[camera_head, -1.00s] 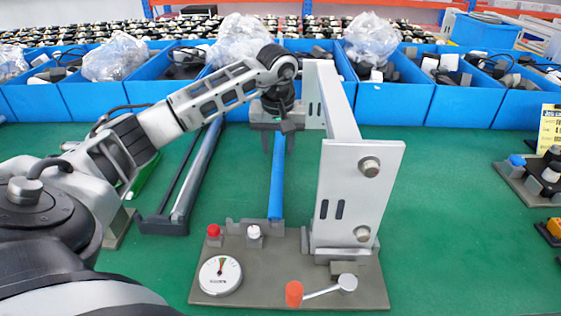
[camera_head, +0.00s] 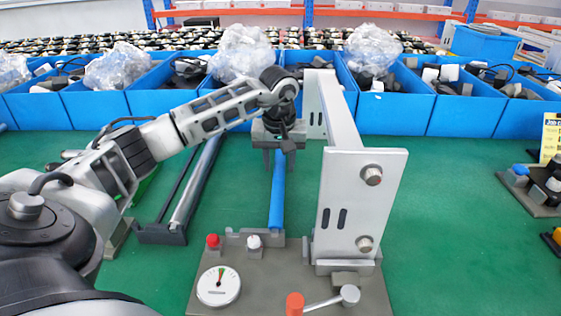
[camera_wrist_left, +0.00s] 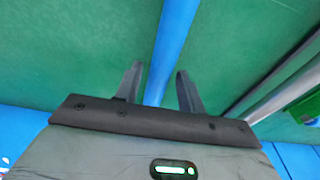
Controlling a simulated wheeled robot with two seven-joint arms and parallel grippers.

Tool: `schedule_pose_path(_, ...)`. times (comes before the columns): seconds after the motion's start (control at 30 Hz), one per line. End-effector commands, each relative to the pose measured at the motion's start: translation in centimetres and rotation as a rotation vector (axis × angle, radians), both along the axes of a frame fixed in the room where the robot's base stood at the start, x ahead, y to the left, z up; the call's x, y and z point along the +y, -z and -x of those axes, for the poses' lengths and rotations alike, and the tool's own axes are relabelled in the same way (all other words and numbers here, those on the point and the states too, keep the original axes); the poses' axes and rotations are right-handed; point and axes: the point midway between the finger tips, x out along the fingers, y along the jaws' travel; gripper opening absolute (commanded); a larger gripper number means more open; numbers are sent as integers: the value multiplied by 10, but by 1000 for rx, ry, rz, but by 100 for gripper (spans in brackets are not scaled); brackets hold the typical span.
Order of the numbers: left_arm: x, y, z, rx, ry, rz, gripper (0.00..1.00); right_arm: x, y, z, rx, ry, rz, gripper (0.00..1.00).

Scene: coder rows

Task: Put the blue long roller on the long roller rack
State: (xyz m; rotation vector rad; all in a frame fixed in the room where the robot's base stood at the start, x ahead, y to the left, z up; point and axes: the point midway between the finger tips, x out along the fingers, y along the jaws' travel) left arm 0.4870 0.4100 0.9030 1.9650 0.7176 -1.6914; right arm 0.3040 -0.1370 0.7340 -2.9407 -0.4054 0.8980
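The blue long roller (camera_head: 277,198) lies lengthwise away from me, its near end at a grey notched block on the fixture base. Its far end is hidden under my left gripper (camera_head: 279,166). In the left wrist view my left gripper (camera_wrist_left: 158,72) is open, with the blue roller (camera_wrist_left: 172,38) passing between its fingers; whether they touch it I cannot tell. A dark narrow frame (camera_head: 160,236) with a grey long bar (camera_head: 196,186) stands left of the roller and may be the long roller rack. My right gripper is not in view.
Blue bins (camera_head: 395,113) line the back.

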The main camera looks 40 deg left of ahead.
Motion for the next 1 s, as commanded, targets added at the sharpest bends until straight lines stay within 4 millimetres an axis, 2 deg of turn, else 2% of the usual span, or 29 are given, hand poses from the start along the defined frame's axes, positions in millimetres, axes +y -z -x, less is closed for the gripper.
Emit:
schedule_pose_path(0.07, 0, 0, 0, 0, 0, 0, 39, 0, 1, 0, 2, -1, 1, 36)
schedule_pose_path(0.2, 0, 0, 0, 0, 0, 0, 0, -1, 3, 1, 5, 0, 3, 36)
schedule_pose_path(0.43, 0, -4, -1, -4, -1, 0, 0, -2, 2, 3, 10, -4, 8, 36)
schedule_pose_path(1.0, 0, -38, -1, -4, 0, 0, 0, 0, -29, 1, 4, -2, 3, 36)
